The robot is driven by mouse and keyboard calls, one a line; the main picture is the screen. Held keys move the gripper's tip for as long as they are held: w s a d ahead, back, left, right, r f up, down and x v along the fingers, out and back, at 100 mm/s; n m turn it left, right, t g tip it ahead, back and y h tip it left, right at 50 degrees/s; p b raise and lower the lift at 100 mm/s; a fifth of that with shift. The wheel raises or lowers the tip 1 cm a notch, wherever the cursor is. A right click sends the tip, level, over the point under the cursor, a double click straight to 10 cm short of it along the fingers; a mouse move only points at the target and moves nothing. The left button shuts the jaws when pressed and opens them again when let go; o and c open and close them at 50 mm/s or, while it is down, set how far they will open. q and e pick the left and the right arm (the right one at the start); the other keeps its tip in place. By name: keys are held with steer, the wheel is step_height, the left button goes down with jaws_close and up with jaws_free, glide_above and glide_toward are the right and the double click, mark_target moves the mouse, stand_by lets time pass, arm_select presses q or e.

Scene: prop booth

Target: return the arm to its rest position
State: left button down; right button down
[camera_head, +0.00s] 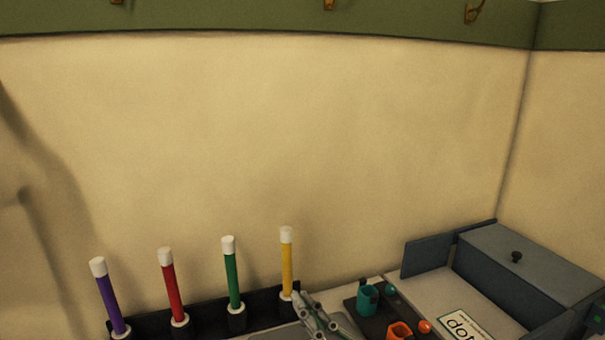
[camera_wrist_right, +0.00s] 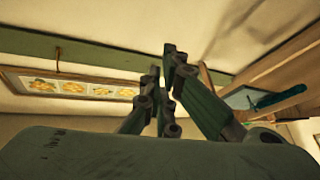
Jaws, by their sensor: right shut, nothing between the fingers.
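My right gripper (camera_head: 312,308) shows at the bottom edge of the head view, just right of the foot of the yellow stick and left of the dark tray. In the right wrist view its fingers (camera_wrist_right: 168,75) are shut with nothing between them. They point up toward the ceiling and the green wall band. My left gripper is in neither view.
Purple (camera_head: 109,300), red (camera_head: 171,290), green (camera_head: 232,275) and yellow (camera_head: 287,265) sticks stand in a dark rack. A dark tray (camera_head: 351,304) holds a teal cup (camera_head: 367,299) and an orange cup (camera_head: 399,331). A grey box (camera_head: 530,262) stands right.

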steer(key=w+d+f+m+h, duration=0.3)
steer(key=d+f+m+h, duration=0.85)
steer(key=d+h, duration=0.3)
steer(key=s+d+f+g+h, duration=0.2)
steer(key=s+d+f+g, duration=0.25)
steer(key=f, duration=0.55)
steer(key=s+f+g+y, duration=0.1)
steer(key=s+f+g, duration=0.4)
steer(key=s, duration=0.5)
steer(key=s+f+g+y, duration=0.1)
steer(key=s+f+g, duration=0.3)
steer(key=s+f, duration=0.45)
step_height(320, 180, down, 26)
steer(key=s+g+b, duration=0.1)
steer(key=s+b, duration=0.1)
steer(key=s, duration=0.1)
steer(key=s+d+f, duration=0.2)
steer(key=s+f, duration=0.6)
steer(key=f, duration=0.1)
steer(key=s+d+f+n+g, duration=0.1)
steer(key=s+f, duration=0.7)
steer(key=s, duration=0.1)
steer(key=shift+d+f+h+b, duration=0.35)
steer(key=shift+b, duration=0.05)
